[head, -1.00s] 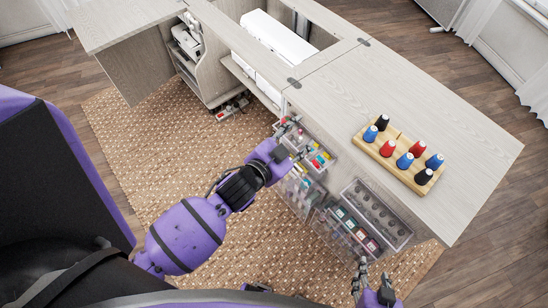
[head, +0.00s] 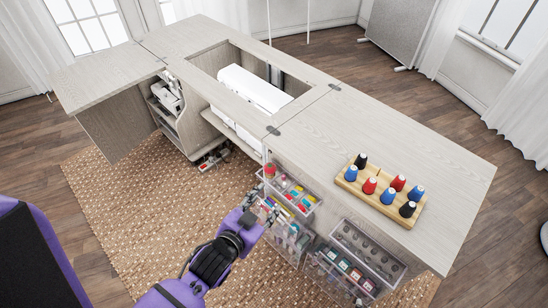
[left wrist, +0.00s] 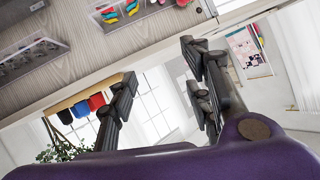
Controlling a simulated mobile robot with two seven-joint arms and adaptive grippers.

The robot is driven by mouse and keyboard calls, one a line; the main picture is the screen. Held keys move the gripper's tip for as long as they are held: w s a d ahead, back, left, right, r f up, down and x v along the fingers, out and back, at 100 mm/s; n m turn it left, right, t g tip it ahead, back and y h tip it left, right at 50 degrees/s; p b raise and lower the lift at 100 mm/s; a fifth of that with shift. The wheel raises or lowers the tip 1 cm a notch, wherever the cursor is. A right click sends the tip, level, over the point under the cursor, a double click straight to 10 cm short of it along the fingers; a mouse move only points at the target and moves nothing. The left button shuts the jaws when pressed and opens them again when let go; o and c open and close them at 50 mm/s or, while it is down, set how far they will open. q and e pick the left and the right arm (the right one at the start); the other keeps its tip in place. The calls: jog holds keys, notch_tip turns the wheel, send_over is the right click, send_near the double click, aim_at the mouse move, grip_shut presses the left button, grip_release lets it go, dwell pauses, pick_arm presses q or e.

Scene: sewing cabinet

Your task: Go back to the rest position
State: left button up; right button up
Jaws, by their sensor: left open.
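My left gripper (head: 262,205) is in front of the cabinet's clear drawers in the head view, beside the upper drawer of colourful spools. In the left wrist view its dark fingers (left wrist: 160,85) are spread apart with nothing between them. The sewing cabinet (head: 420,160) has a pale wood top and stands on the woven rug. My right gripper is outside both views.
A wooden rack (head: 392,207) with several thread spools stands on the cabinet top. An open clear drawer (head: 368,252) sticks out at the front right. A drawer of colourful items (head: 290,193) is beside my left gripper. The rug (head: 130,215) is clear at left.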

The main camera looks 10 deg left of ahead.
pick_arm(q)
jog(key=s+a+f+n+g+y, duration=0.1)
jog(key=s+a+f+n, duration=0.1)
jog(key=s+f, duration=0.2)
jog(key=s+a+f+n+g+y, duration=0.1)
jog(key=s+a+f+g, duration=0.1)
jog(key=s, duration=0.8)
jog(key=s+a+f+n+g, duration=0.1)
jog(key=s+a+f+n, duration=0.1)
jog(key=s+f, duration=0.3)
jog(key=s+a+p, duration=0.1)
jog(key=s, duration=0.2)
jog(key=shift+f+n+y, duration=0.3)
jog(key=shift+f+y, duration=0.05)
jog(key=shift+y, duration=0.05)
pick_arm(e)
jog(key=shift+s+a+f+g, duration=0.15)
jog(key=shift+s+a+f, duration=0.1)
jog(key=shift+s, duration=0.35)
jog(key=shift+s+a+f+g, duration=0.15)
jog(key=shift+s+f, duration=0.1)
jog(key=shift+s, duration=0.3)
pick_arm(q)
jog(key=shift+a, duration=0.1)
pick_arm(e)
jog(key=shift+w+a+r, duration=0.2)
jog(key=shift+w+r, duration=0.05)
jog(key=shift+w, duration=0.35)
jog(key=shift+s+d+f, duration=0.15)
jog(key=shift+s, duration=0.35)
